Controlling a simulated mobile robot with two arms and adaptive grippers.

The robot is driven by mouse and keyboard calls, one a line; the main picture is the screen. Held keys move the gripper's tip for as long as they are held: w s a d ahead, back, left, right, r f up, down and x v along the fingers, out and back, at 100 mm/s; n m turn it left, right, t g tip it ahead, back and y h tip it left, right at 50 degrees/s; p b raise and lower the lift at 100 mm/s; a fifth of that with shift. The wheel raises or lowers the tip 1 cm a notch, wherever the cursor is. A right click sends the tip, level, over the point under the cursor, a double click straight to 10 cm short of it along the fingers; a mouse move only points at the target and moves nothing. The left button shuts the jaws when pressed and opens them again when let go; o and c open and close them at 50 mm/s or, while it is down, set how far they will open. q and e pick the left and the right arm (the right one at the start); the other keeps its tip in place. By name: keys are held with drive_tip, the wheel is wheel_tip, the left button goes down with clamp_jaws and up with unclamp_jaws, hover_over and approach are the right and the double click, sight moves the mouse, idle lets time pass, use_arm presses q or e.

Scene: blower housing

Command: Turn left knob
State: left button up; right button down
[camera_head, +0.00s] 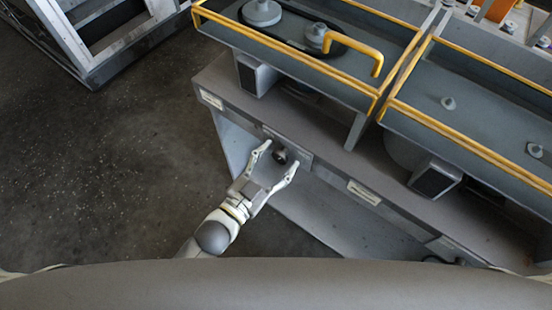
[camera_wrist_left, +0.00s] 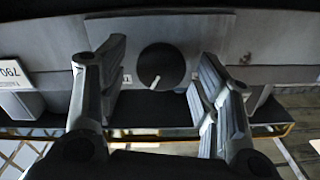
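The left knob (camera_head: 280,156) is a dark round knob on a small plate on the front face of the grey blower housing (camera_head: 318,142). In the left wrist view the knob (camera_wrist_left: 160,66) is a black disc with a short white mark pointing down and slightly left. My left gripper (camera_head: 278,158) is open, with one finger on each side of the knob. In the left wrist view the fingers of the left gripper (camera_wrist_left: 158,85) stand apart from the knob, with gaps on both sides. My right gripper does not show in either view.
Yellow rails (camera_head: 290,50) edge the upper platform above the knob. A dark-faced box (camera_head: 434,180) sticks out on the right and another (camera_head: 254,74) on the upper left. A metal frame (camera_head: 100,40) stands at the upper left. The floor (camera_head: 110,170) at left is clear.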

use_arm(q)
drive_tip(key=c, duration=1)
drive_tip(key=shift+r+n+p, duration=0.2)
drive_tip(key=shift+n+p, duration=0.85)
drive_tip(key=shift+n, duration=0.15)
drive_tip(key=shift+n+p, duration=0.3)
drive_tip(key=shift+n, duration=0.3)
drive_tip(key=shift+f+n, duration=0.2)
drive_tip(key=shift+n, duration=0.7)
drive_tip(key=o, duration=1)
drive_tip(key=shift+a, duration=0.1)
